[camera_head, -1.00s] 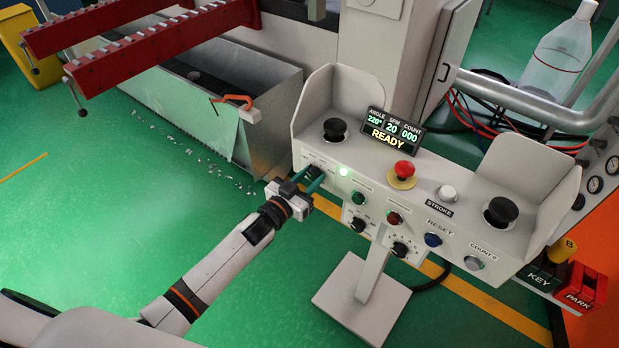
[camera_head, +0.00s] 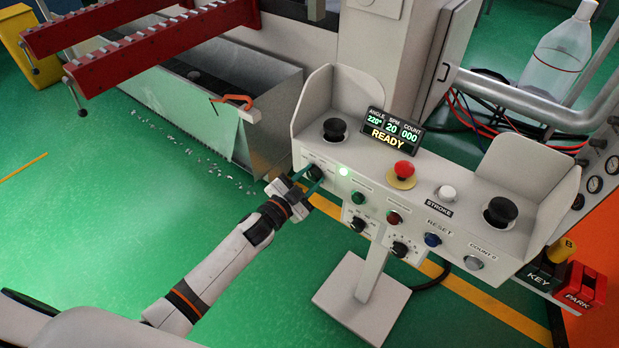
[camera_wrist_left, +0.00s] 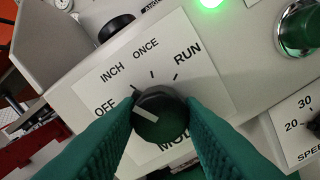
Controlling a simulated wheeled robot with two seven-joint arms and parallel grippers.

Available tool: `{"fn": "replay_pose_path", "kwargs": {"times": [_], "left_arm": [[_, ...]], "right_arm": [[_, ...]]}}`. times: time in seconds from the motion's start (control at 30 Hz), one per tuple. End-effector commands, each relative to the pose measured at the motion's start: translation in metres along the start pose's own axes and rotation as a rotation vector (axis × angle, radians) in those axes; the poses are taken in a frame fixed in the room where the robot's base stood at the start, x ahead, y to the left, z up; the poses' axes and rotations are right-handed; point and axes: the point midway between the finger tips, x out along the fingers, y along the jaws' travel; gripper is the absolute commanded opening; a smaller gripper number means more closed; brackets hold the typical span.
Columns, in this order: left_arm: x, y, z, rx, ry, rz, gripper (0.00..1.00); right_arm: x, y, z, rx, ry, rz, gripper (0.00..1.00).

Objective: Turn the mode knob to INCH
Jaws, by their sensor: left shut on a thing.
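The mode knob (camera_wrist_left: 162,118) is a black round knob with a white pointer line, on a white plate (camera_wrist_left: 85,95) marked OFF, INCH, ONCE and RUN. In the left wrist view its pointer faces left and slightly up, toward the OFF side; the exact mark is hard to tell. My left gripper (camera_wrist_left: 160,128) is shut on the knob, with a green finger on each side. In the head view the left gripper (camera_head: 311,180) is at the left end of the console, over the mode knob (camera_head: 315,171). My right gripper is out of view.
A lit green lamp (camera_head: 344,171) and a green button (camera_head: 358,198) are right of the knob. A black palm button (camera_head: 334,129) sits behind it inside a side guard. A red emergency button (camera_head: 403,170) stands mid-console. The display (camera_head: 391,129) reads READY.

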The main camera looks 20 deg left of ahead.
Motion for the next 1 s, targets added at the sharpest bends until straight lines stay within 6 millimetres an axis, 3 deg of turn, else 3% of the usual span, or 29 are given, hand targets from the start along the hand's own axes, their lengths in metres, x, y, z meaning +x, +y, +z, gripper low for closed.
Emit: {"fn": "replay_pose_path", "kwargs": {"times": [0.3,0.77,0.8,0.9,1.0], "left_arm": [[-0.0004,-0.0006,-0.0006,0.106,0.001,-0.001,0.11],[-0.0004,-0.0008,-0.0007,0.118,0.001,-0.001,0.11],[-0.0004,-0.0008,-0.0007,0.118,0.001,-0.001,0.37],[-0.0004,-0.0008,-0.0006,0.118,0.001,-0.001,0.54],[-0.0003,-0.0006,-0.0004,0.118,0.001,-0.001,0.56]], "right_arm": [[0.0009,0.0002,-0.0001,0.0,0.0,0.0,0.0],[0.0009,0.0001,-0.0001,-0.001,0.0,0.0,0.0],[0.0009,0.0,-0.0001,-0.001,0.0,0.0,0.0],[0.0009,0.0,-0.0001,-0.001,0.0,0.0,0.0],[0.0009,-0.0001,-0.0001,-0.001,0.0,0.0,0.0]]}}
